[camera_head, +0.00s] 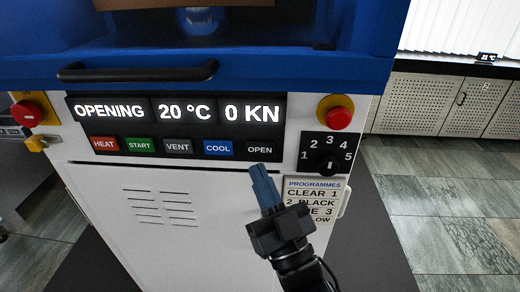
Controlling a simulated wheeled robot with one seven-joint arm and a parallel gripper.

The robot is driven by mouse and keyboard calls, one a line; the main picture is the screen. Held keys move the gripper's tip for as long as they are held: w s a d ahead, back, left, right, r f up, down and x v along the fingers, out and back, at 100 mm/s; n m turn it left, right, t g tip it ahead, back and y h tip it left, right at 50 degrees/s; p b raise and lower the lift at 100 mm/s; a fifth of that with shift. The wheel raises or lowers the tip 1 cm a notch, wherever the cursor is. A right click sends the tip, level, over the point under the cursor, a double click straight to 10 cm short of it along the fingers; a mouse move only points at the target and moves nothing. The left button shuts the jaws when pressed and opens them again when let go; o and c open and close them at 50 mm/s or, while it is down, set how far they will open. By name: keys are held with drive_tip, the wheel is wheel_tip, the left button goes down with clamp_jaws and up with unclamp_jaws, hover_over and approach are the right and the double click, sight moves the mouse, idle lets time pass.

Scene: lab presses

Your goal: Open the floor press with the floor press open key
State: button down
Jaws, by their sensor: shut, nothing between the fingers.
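The floor press (150,215) fills the middle of the view, with a white body and a blue upper part. Its display (180,110) reads OPENING, 20 °C and 0 KN. The dark OPEN key (260,150) is the rightmost in the row of keys. My gripper (256,168) is shut and empty, its blue fingertips just below the OPEN key. I cannot tell whether they touch it. Inside the press, a blue rounded part (200,20) shows under a brown plate (185,3).
Left of OPEN are the HEAT, START, VENT and COOL (218,148) keys. A red stop button (339,117) and a programme dial (327,155) are at right, above a programmes card (327,195). A black handle (138,72) sticks out above the display. Tiled floor (440,200) lies open at right.

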drive_tip(key=shift+s, duration=0.95)
drive_tip(key=s+d+f+m+g+h+p, duration=0.1)
drive_tip(key=s+d+f+m+h, duration=0.1)
drive_tip(key=s+d+f+h, duration=0.45)
drive_tip(key=s+d+f+m+g+h, duration=0.1)
drive_tip(key=s+d+f+g, duration=0.15)
drive_tip(key=s+d, duration=0.75)
drive_tip(key=s+d+r+m+g+h, duration=0.1)
drive_tip(key=s+d+g+h, duration=0.1)
drive_tip(key=s, duration=0.7)
drive_tip(key=s+d+r+m+g+h+p, duration=0.1)
drive_tip(key=s+d+r+m+h, duration=0.1)
drive_tip(key=s, duration=0.7)
drive_tip(key=shift+s+d+g+h, duration=0.3)
drive_tip(key=shift+d+g+h, duration=0.05)
drive_tip(key=shift+d, duration=0.5)
drive_tip(key=c, duration=1.8)
unclamp_jaws()
drive_tip(key=shift+f, duration=0.1)
